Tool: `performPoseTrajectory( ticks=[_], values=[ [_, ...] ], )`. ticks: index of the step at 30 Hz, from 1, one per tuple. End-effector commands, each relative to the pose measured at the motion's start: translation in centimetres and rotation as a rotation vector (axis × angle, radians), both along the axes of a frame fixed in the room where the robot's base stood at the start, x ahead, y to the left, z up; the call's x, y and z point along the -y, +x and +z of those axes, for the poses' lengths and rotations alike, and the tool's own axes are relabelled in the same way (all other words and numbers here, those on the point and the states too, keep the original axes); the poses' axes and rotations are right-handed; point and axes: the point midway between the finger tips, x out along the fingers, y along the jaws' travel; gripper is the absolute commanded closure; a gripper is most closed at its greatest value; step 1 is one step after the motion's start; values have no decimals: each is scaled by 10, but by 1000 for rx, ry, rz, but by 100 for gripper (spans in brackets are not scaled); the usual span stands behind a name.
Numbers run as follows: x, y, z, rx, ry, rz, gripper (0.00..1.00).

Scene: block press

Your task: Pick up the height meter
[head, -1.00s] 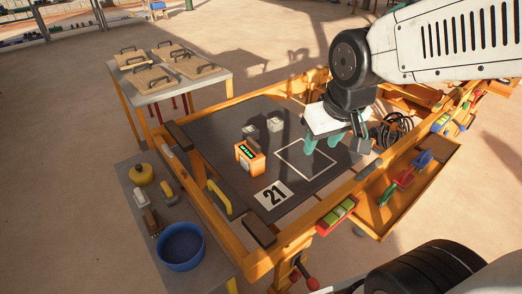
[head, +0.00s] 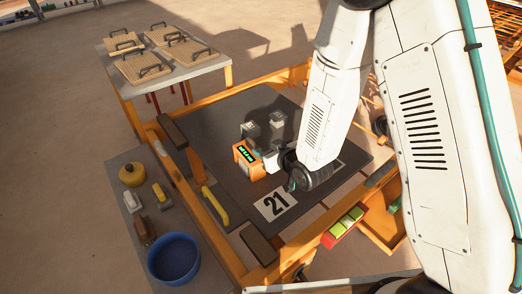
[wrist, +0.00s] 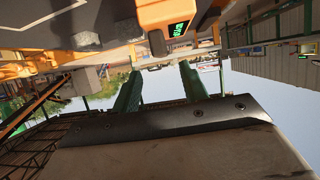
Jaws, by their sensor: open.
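The height meter is an orange box (head: 248,160) with a green lit display, standing on the dark mat (head: 225,130). In the wrist view the meter (wrist: 165,22) is at the top edge, partly cut off, its display facing right. My gripper (head: 274,160) is low at the meter's right side in the head view, with its fingertips partly hidden. In the wrist view my gripper (wrist: 158,82) shows two green fingers apart, with nothing between them. The meter is above and beyond the fingertips; I cannot tell whether they touch.
Two grey blocks (head: 250,130) (head: 278,119) stand behind the meter. A yellow handle (head: 217,203), a "21" plate (head: 275,201) and the orange frame (head: 205,222) are near. A side table holds a blue bowl (head: 174,258). My arm covers the mat's right side.

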Motion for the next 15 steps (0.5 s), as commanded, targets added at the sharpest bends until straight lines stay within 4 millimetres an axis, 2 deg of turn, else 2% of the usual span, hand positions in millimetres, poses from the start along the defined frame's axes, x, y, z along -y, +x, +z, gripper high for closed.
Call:
performPoseTrajectory(
  ticks=[5,15],
  values=[
    [-5,0,-10,25,26,10,56],
    [-25,31,-25,28,26,9,56]
  ],
)
